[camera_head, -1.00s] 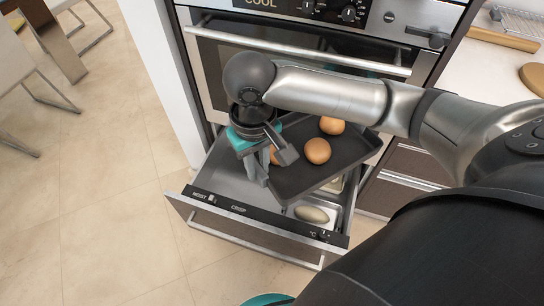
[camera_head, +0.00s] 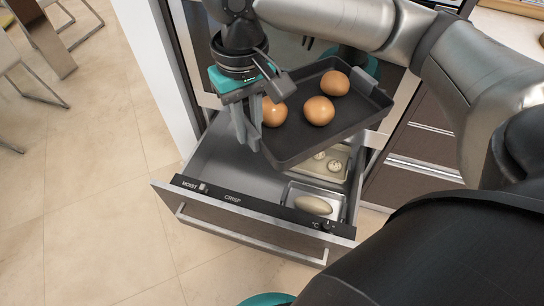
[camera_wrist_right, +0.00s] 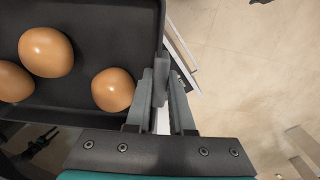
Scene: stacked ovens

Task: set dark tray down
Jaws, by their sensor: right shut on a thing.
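The dark tray (camera_head: 340,128) carries three brown eggs, one of them (camera_head: 319,110) near its middle. My right gripper (camera_head: 246,136) is shut on the tray's left edge and holds it in the air above the open drawer. In the right wrist view the fingers (camera_wrist_right: 163,95) pinch the tray's side wall, and the tray (camera_wrist_right: 95,20) with its eggs (camera_wrist_right: 46,52) fills the upper left. The tray looks slightly tilted in the head view. My left gripper is not in view.
The open drawer (camera_head: 240,215) below holds a small metal pan (camera_head: 290,197) with a pale oblong item and a beige tray (camera_head: 327,168) with small round items. The drawer's left part is bare. An oven stands behind, largely hidden by my arm.

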